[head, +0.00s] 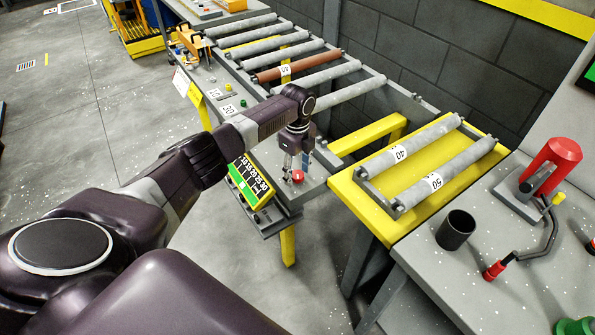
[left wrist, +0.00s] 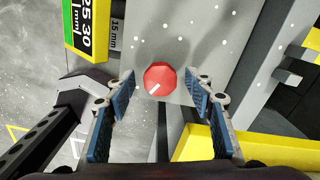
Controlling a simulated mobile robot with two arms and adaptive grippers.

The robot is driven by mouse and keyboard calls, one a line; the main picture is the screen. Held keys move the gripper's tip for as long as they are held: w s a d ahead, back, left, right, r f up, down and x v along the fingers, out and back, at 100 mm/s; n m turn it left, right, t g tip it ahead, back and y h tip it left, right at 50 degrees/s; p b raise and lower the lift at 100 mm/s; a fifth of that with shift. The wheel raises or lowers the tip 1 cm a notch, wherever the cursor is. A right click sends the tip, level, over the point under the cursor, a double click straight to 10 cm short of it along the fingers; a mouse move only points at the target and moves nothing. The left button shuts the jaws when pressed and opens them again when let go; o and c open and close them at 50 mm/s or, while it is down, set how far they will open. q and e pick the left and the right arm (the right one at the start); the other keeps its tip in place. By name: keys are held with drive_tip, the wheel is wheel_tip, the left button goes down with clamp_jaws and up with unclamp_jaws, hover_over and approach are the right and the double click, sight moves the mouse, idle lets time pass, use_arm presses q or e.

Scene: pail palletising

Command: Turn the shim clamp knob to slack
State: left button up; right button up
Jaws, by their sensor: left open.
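The shim clamp knob is a red faceted knob with a white pointer line (left wrist: 160,78). In the left wrist view it sits on a light grey plate, its line slanting toward the lower left. It also shows in the head view (head: 298,175), below my left gripper. My left gripper (left wrist: 165,82) is open, with one blue-padded finger on each side of the knob, apart from it in the picture. In the head view the left gripper (head: 295,168) points down over the plate end. My right gripper is in neither view.
A green and black scale (head: 250,182) with numbers is beside the knob. A roller conveyor (head: 300,75) runs behind, with one brown roller. A yellow-framed roller section (head: 370,208) stands right. A grey bench holds a dark cup (head: 455,230) and a red-handled lever (head: 494,270).

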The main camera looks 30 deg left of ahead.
use_arm(q)
drive_tip(key=shift+c, duration=0.3)
drive_tip(key=c, duration=1.1)
